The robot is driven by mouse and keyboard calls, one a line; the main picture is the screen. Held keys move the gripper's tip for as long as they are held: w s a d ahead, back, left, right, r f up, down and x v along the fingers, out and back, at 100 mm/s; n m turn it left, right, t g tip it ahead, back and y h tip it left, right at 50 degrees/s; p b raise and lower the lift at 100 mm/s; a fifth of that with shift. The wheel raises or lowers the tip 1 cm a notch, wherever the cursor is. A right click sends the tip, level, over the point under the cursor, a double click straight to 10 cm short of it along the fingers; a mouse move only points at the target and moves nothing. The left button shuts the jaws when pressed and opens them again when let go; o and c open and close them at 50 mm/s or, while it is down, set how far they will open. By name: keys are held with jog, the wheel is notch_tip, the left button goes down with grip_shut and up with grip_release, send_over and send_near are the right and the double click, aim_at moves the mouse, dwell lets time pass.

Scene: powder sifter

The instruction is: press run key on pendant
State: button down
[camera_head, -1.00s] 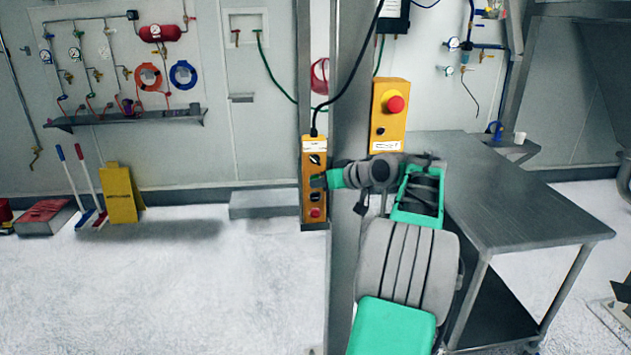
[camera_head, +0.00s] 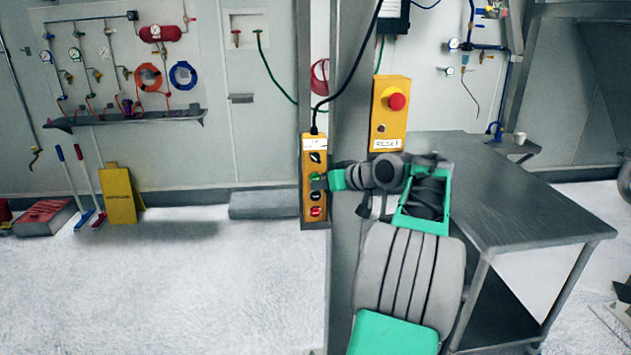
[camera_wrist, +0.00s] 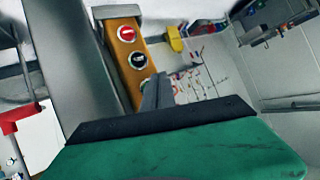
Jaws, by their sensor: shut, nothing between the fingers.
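The yellow pendant (camera_head: 307,205) hangs upright on a black cable beside the grey post. Its face carries a column of controls: a dark one at the top, a green key (camera_head: 315,177), a black one (camera_head: 315,196) and a red one (camera_head: 316,211) at the bottom. My gripper (camera_head: 323,182) is shut and empty, its fingertips at the green key's height and just to its right; I cannot tell if they touch. In the wrist view the red key (camera_wrist: 126,34) and black control (camera_wrist: 138,60) show, while the fingers (camera_wrist: 157,92) hide the green key.
A yellow box with a red mushroom button (camera_head: 396,102) is mounted on the post above my arm. A steel table (camera_head: 500,190) stands to the right.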

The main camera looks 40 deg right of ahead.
jog(key=s+a+b, duration=0.1)
jog(key=s, duration=0.1)
jog(key=s+a+b, duration=0.1)
jog(key=shift+s+a, duration=0.35)
jog(key=shift+s, duration=0.05)
dwell(0.5)
